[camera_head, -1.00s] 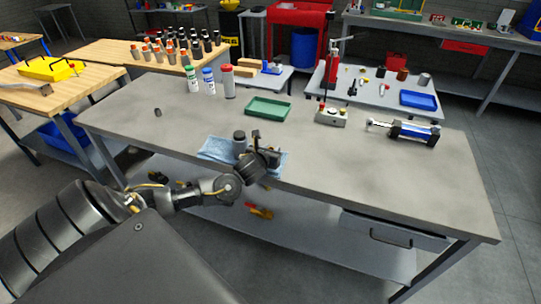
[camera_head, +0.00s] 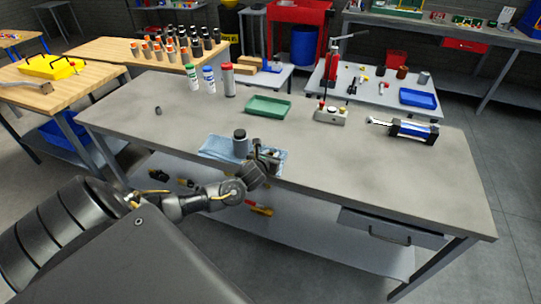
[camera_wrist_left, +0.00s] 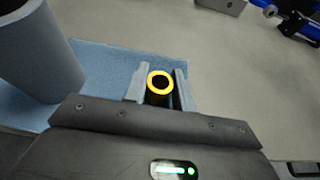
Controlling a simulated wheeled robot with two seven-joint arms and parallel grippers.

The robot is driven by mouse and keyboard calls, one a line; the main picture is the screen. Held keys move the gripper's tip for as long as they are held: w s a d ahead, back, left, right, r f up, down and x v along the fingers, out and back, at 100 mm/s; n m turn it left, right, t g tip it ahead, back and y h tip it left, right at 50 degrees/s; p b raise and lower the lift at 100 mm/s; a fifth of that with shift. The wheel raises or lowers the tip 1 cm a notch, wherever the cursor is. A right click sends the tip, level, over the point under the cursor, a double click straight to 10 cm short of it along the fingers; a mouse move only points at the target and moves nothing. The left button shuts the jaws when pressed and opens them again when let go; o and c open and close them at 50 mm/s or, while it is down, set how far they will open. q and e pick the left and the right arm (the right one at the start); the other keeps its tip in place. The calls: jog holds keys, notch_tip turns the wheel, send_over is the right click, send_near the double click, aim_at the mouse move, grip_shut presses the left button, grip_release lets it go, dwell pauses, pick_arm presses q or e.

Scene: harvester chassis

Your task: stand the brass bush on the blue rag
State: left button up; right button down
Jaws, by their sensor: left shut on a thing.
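The brass bush (camera_wrist_left: 160,77) shows in the left wrist view as a yellow ring with a dark bore, seen from its end, upright between my fingers. My left gripper (camera_wrist_left: 161,88) is shut on it. In the head view my left gripper (camera_head: 267,156) is at the right part of the blue rag (camera_head: 214,146), near the bench's front edge; the bush is too small to make out there. The rag also shows in the left wrist view (camera_wrist_left: 105,62). I cannot tell whether the bush touches the rag. My right gripper is not in view.
A grey cylinder (camera_head: 240,146) with a dark top stands on the rag, left of my gripper. A green tray (camera_head: 268,107), several bottles (camera_head: 209,80), a small device (camera_head: 331,115) and a blue and black cylinder unit (camera_head: 412,132) stand farther back.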

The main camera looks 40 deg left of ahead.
pick_arm(q)
jog(key=shift+s+d+f, duration=0.15)
jog(key=shift+s+f, duration=0.05)
jog(key=shift+f, duration=0.45)
grip_shut()
jog(key=o, duration=1)
grip_release()
jog(key=shift+w, duration=0.1)
jog(key=shift+r, duration=0.1)
jog(key=shift+r, duration=0.2)
jog(key=shift+r+p, duration=0.35)
jog(key=shift+r, duration=0.25)
jog(key=b+v, duration=0.1)
jog(key=v, duration=1)
jog(key=shift+s, duration=0.35)
